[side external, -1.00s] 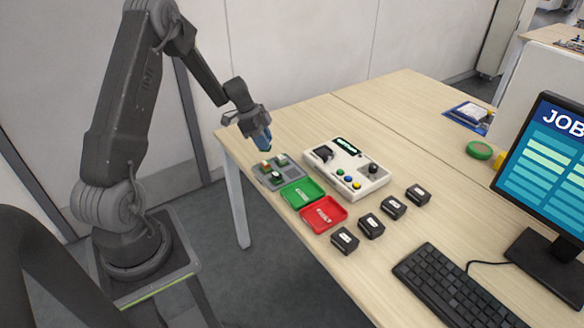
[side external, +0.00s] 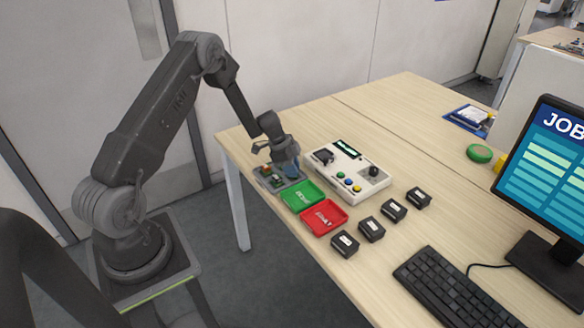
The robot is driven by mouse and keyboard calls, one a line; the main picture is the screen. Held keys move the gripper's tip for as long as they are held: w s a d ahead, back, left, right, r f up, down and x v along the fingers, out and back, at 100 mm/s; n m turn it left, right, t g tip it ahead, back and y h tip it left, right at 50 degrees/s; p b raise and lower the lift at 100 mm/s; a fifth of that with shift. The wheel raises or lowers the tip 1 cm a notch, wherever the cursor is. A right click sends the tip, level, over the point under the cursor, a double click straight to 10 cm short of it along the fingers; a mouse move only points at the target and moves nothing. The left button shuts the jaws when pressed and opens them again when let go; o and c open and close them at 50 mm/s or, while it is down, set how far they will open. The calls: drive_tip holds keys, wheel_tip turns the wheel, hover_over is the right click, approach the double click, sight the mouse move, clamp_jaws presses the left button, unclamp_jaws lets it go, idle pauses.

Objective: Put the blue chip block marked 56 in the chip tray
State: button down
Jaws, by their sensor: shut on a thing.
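My gripper (side external: 286,165) is shut on the blue chip block (side external: 291,171). It is low over the right rear part of the grey chip tray (side external: 284,186), near the table's left end. The fingers partly cover the block, and its marking cannot be read. I cannot tell whether the block touches the tray floor. The tray also holds small chip blocks, including an orange-topped one and a green one, in its left and front parts. The gripper hides much of the tray's rear.
A green tray (side external: 302,195) and a red tray (side external: 324,218) lie in front of the chip tray. A white console (side external: 358,190) with coloured buttons and a knob stands close on the right. Several black blocks (side external: 371,229), a keyboard (side external: 455,290) and a monitor (side external: 548,180) are further right.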

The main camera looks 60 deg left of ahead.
drive_tip(key=c, duration=0.9)
unclamp_jaws()
drive_tip(key=shift+f, duration=0.15)
drive_tip(key=shift+c, duration=0.2)
